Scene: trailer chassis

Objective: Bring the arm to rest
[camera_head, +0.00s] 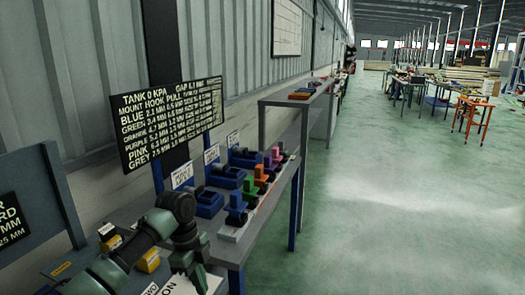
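My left arm comes in from the bottom left, dark green and black, bent at an elbow above the near end of the workbench (232,250). Its lower end, where my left gripper (192,272) seems to be, points down over a white card with dark letters. The fingers are too small and dark to tell whether they are open or shut. My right arm and gripper are not in view.
A row of coloured fittings (260,178) and several blue blocks (207,203) stand on the bench. A black text board (172,120) is behind. An orange stool (473,115) stands far right.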

